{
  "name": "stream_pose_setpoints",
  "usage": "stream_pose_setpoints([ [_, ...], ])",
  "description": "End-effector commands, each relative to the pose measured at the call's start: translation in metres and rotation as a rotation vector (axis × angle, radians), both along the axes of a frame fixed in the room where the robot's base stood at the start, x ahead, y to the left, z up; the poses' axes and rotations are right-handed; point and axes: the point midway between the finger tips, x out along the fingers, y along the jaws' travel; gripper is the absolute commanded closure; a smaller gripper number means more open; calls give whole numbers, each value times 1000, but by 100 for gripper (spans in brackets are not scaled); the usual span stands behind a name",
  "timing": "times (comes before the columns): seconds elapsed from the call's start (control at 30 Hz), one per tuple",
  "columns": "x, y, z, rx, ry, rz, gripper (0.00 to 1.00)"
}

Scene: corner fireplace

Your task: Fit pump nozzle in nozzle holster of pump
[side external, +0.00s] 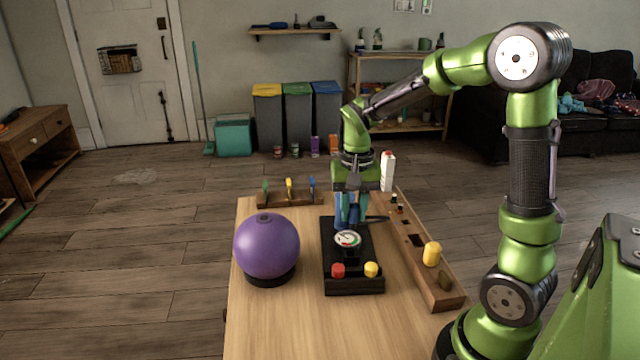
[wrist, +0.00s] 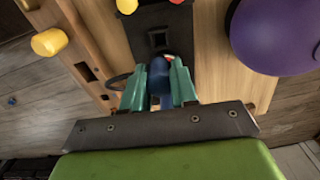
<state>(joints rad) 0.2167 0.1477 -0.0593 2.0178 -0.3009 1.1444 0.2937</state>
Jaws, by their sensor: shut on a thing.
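The pump (side external: 352,284) has a black base on the wooden table, with a round white gauge and red and yellow knobs. It also shows in the wrist view (wrist: 161,20), where a dark square opening lies on its black top. My gripper (side external: 348,214) is above the far part of the pump, pointing down. In the wrist view my gripper (wrist: 158,80) is shut on a blue piece (wrist: 160,77), which appears to be the pump nozzle. The blue piece partly covers the gauge. I cannot tell which opening is the holster, or whether the nozzle touches it.
A purple ball (side external: 266,245) on a black stand sits left of the pump. A wooden rack (side external: 435,285) with a yellow cylinder lies along the right. A rack with coloured items (side external: 289,199) stands at the far left. The near table is clear.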

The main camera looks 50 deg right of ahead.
Motion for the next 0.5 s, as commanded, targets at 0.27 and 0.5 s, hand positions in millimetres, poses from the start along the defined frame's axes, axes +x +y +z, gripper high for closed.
stream_pose_setpoints([
  [0.27,0,0,-17,0,3,2,100],
  [0.5,-1,0,-41,0,3,1,100],
])
